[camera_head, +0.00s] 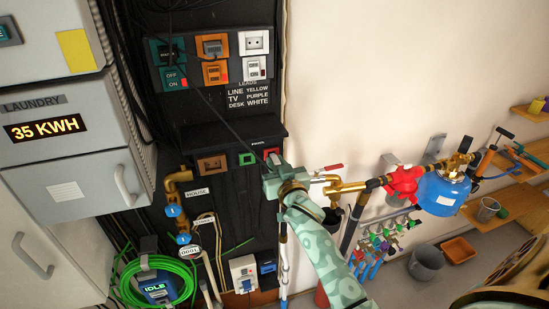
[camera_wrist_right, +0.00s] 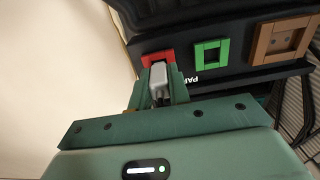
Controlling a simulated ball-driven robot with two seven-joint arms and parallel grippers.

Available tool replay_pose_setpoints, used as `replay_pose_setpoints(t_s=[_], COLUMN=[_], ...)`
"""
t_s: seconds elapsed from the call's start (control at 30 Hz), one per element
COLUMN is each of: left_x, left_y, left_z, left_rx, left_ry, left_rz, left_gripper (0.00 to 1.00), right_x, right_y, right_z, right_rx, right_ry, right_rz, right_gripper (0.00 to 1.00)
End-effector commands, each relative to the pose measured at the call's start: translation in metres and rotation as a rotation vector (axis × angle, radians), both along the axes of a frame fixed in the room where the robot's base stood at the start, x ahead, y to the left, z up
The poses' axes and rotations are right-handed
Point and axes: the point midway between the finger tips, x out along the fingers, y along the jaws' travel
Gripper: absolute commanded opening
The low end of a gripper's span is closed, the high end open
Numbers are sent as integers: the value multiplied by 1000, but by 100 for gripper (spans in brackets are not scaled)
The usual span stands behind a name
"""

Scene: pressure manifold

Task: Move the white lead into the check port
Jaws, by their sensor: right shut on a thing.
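My right gripper (camera_head: 273,168) is in front of the right end of the black shelf, at the red socket (camera_head: 272,152). In the right wrist view its fingers (camera_wrist_right: 159,88) are shut on a light grey plug (camera_wrist_right: 158,75). The plug's far end overlaps the lower edge of the red socket (camera_wrist_right: 158,57); I cannot tell whether it is seated in it. Whether this plug belongs to the white lead is not clear. A label card (camera_head: 249,93) lists leads, with DESK as WHITE. No port reads clearly as the check port. My left gripper is not in view.
Beside the red socket are a green socket (camera_head: 246,159) and a brown socket (camera_head: 212,165). Above is a panel with teal, orange and white outlets (camera_head: 254,42). A thin dark cable crosses the black board. Brass pipework with a red valve (camera_head: 404,184) stands close on the right.

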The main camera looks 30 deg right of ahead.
Motion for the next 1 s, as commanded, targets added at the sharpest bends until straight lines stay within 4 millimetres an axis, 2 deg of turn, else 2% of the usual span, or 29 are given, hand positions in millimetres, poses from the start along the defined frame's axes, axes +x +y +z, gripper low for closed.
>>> replay_pose_setpoints(t_s=[1.0], left_x=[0], left_y=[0], left_z=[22], left_rx=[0], left_ry=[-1], left_rz=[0], left_gripper=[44], right_x=[-40], right_y=[9], right_z=[1], right_rx=[0], right_ry=[0], right_rz=[-1], right_gripper=[0])
